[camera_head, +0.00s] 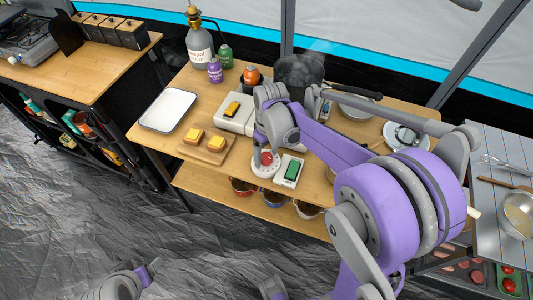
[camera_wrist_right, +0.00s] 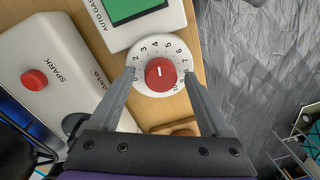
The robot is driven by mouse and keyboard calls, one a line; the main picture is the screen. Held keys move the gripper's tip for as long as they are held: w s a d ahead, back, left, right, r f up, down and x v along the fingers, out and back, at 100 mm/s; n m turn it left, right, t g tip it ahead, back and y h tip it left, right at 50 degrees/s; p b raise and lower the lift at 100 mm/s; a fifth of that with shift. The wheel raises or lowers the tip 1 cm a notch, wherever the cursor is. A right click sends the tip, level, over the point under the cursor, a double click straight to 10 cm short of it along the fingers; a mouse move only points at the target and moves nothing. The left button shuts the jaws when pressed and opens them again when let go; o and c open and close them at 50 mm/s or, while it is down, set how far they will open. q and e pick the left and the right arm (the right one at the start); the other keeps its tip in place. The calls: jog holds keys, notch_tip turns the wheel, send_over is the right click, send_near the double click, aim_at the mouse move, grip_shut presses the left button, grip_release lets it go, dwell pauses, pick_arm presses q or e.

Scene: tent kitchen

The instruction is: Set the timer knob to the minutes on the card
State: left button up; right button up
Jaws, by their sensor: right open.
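The timer is a round white dial (camera_wrist_right: 137,82) with black numbers around a red knob (camera_wrist_right: 160,74). In the wrist view, the knob's white mark points up, toward about 4 or 5. In the head view, the timer (camera_head: 264,171) sits near the table's front edge. My right gripper (camera_wrist_right: 160,76) is open, its fingers on either side of the dial with the knob between them. I cannot tell whether they touch it. It also shows in the head view (camera_head: 267,155) above the timer. I cannot make out a card with minutes.
A white unit with a green screen (camera_wrist_right: 132,8) stands beside the timer. A white box with a red SPARK button (camera_wrist_right: 35,80) is nearby. A wooden board (camera_head: 208,154) with yellow-topped pieces and a white tray (camera_head: 168,109) lie left of the timer.

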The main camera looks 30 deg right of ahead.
aim_at(268, 155)
grip_shut()
dwell(0.5)
dwell(1.0)
grip_release()
notch_tip(268, 155, up, 11)
jog(key=shift+d+f+p, duration=0.15)
jog(key=shift+d+p, duration=0.15)
jog(key=shift+p, duration=0.15)
